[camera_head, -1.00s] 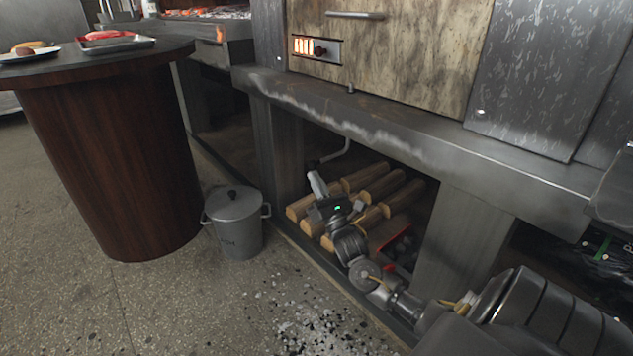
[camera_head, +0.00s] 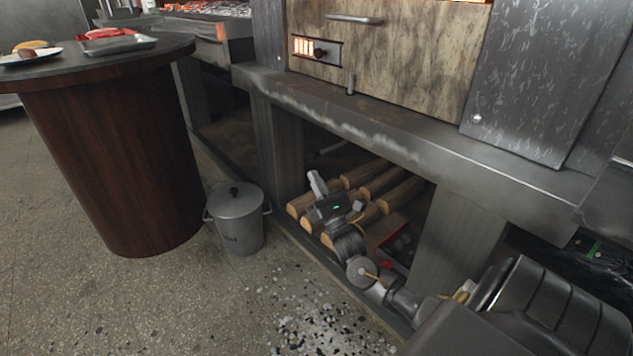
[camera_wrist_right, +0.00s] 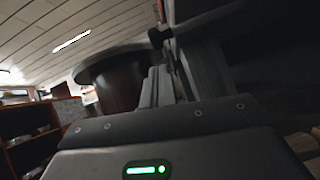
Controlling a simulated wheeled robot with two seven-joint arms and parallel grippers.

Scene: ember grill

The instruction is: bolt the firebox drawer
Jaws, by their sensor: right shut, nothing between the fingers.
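The firebox drawer front (camera_head: 410,62) is a scorched, mottled panel with a bar handle (camera_head: 355,19). It stands above a steel ledge. A short upright bolt pin (camera_head: 351,83) rises from the ledge against the lower part of the front. A bent rod (camera_head: 330,150) shows faintly in the shadow under the ledge, mostly hidden. My right gripper (camera_head: 315,178) is low in front of the log bay, shut and empty, its fingers pointing up just below the rod; I cannot tell contact. The fingers also show shut in the wrist view (camera_wrist_right: 157,88). My left gripper is out of view.
Split logs (camera_head: 370,182) fill the bay behind my right gripper. A lidded metal bin (camera_head: 236,222) stands left of it. A round dark table (camera_head: 110,150) is further left. The steel ledge (camera_head: 400,145) overhangs the bay.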

